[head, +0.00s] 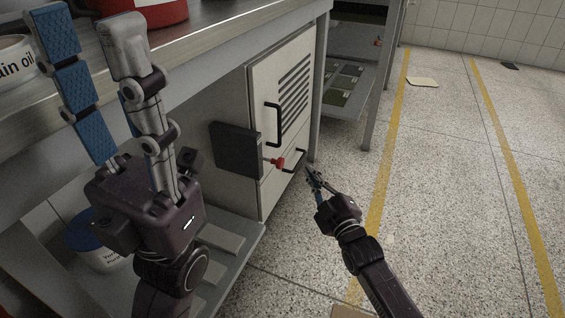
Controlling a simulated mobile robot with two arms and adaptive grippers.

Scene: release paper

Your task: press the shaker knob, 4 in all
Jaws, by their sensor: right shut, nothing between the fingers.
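The shaker is a pale cabinet (283,57) with slanted vents and black handles, under the bench. A dark box (235,149) sticks out from its side, and a small red knob (279,163) sits just right of that box. My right gripper (309,173) is shut and empty, a little right of and below the knob, and looks apart from it. My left gripper (88,30) is large in the foreground at the left, with its fingers wide apart and nothing between them.
A metal bench (215,48) runs along the left, with a white can (14,62) and a red can (160,12) on it. A blue-lidded bucket (95,250) stands below. A second red knob (378,43) shows farther back. Speckled floor with yellow lines is open at right.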

